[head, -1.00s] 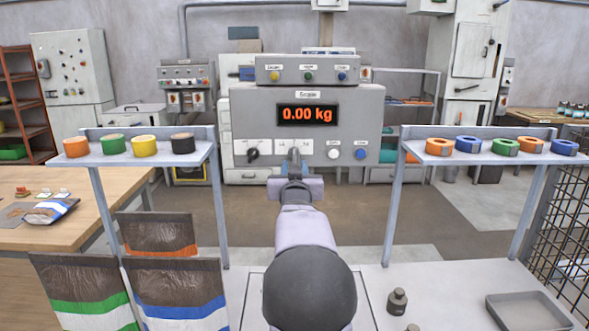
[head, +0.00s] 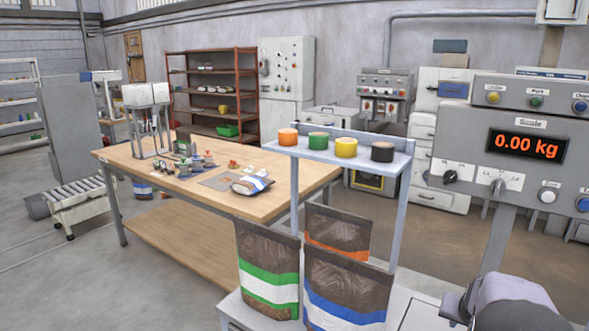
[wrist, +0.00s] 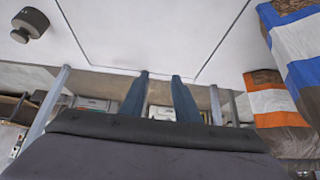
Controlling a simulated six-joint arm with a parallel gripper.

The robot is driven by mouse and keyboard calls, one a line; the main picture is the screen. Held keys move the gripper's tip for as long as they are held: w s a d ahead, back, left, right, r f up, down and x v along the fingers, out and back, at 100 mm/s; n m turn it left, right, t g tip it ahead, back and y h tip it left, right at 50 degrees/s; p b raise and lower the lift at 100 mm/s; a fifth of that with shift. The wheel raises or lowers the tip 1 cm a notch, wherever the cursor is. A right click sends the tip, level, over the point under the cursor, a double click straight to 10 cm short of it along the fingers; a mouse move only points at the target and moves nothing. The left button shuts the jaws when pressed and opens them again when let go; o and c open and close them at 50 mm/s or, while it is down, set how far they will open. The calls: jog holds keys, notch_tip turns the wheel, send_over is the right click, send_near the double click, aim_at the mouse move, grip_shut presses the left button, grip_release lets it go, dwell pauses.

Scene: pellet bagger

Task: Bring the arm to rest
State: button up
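My gripper (wrist: 160,85) shows in the wrist view as two blue fingers, apart with an empty gap between them. They hang over the light bench top (wrist: 150,30) and touch nothing that I can see. In the head view only a piece of my arm shows at the lower right edge; the gripper is out of that picture. The scale panel (head: 470,160) stands at the right of the head view and reads 0.00 kg. No part of my arm is seen in front of its visible knobs.
A green-striped bag (head: 268,270), a blue-striped bag (head: 348,285) and an orange-striped bag (head: 337,232) stand below a shelf (head: 340,155) of coloured rolls. The wooden table (head: 215,205) is farther left. A dark weight (wrist: 30,24) stands on the bench in the wrist view.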

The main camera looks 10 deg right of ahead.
jog(key=s+a+f+n+g+y+p, duration=0.1)
jog(key=s+a+f+g+y, duration=0.15)
jog(key=s+a, duration=0.55)
jog(key=s+a+f+n+g+y+p, duration=0.1)
jog(key=s+a+f+g+y+p, duration=0.3)
jog(key=a, duration=0.7)
jog(key=s+a+r+n+h+p, duration=0.1)
jog(key=a+r+n+p, duration=0.1)
jog(key=a, duration=0.6)
jog(key=s+a+r+n+t+p, duration=0.1)
jog(key=s+a+r+n+p, duration=0.1)
jog(key=a+r, duration=0.5)
jog(key=a+n+p, duration=0.1)
jog(key=a+n, duration=0.1)
jog(key=shift+s+n+h, duration=0.3)
jog(key=shift+n+h, duration=0.05)
jog(key=shift+n, duration=0.05)
